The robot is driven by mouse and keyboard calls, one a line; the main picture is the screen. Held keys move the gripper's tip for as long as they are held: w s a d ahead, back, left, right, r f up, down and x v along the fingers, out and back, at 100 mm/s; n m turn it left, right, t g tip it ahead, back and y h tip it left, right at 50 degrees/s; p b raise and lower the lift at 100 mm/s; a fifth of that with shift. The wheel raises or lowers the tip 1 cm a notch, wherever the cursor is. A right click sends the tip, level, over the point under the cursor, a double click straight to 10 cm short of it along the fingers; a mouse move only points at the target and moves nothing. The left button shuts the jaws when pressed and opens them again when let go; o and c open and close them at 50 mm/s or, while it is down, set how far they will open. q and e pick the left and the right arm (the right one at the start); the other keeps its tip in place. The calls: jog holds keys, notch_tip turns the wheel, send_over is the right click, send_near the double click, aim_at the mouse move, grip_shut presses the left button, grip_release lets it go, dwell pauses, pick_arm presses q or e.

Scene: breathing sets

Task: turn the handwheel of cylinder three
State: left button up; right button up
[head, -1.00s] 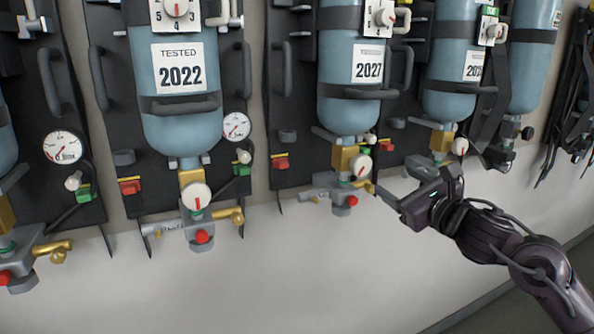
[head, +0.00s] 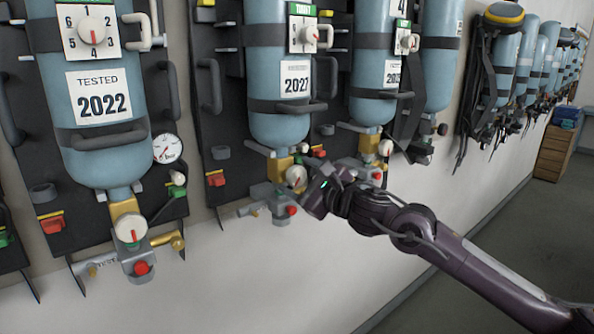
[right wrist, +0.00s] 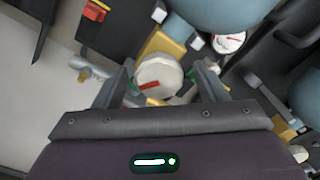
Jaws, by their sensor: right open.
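A blue cylinder (head: 277,130) labelled 2027 hangs upside down on a black backplate. At its lower end a white round handwheel (head: 296,178) with a red mark sits on a brass valve body (head: 279,167). My right gripper (head: 310,189) is close in front of this handwheel and partly hides the valve area. In the right wrist view the handwheel (right wrist: 160,76) lies between the open fingers of my right gripper (right wrist: 163,68). Whether either finger touches it I cannot tell. No label here shows which cylinder is number three. My left gripper is not in view.
A cylinder labelled 2022 (head: 88,150) hangs on the left with its own handwheel (head: 131,229). Another cylinder (head: 371,105) hangs close on the right. A gauge (right wrist: 228,42) is near the right finger.

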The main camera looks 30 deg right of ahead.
jog(key=shift+w+a, duration=0.1)
jog(key=shift+w, duration=0.45)
jog(key=c, duration=1)
jog(key=shift+f, duration=0.1)
